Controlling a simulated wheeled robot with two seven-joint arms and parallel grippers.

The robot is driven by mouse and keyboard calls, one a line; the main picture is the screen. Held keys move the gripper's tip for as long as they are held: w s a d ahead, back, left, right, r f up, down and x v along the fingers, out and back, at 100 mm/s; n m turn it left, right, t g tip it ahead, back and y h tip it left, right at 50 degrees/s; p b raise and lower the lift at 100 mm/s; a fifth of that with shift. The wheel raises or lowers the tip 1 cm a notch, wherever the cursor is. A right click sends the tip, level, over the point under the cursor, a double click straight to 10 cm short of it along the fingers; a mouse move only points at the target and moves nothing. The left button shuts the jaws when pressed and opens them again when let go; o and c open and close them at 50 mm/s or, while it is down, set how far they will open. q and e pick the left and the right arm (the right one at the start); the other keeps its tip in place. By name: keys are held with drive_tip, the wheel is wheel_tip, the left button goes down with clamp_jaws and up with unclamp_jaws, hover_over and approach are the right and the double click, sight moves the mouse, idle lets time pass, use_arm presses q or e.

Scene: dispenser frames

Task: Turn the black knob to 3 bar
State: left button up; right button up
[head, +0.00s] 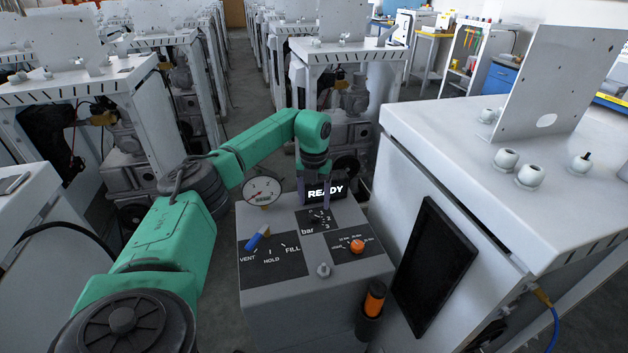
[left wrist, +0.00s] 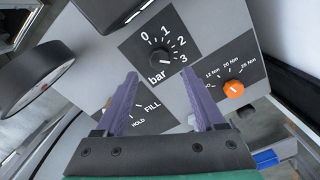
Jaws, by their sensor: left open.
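The black knob (left wrist: 160,57) sits on a black plate (left wrist: 137,47) marked bar, with the numbers 0, 1, 2 and 3 around it. In the head view the knob (head: 318,216) is small, on top of the grey dispenser box (head: 290,283). A small white mark on the knob seems to point to the lower right, near the 3 side; its exact setting is too small to read. My left gripper (head: 313,200) is open, with purple fingers. In the left wrist view its fingertips (left wrist: 161,77) are spread either side of the knob's line, apart from it. My right gripper is out of view.
A round gauge (head: 263,191), a READY display (head: 325,191), a blue lever (head: 257,237), an orange knob (head: 357,246) and a small metal knob (head: 323,270) surround the plate. An orange-topped black cylinder (head: 375,298) is at the box's right. A white cabinet (head: 450,150) stands to the right.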

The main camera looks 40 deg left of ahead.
sight(314, 216)
use_arm(q)
wheel_tip(314, 216, up, 9)
drive_tip(key=shift+r+b, duration=0.2)
drive_tip(key=shift+b, duration=0.2)
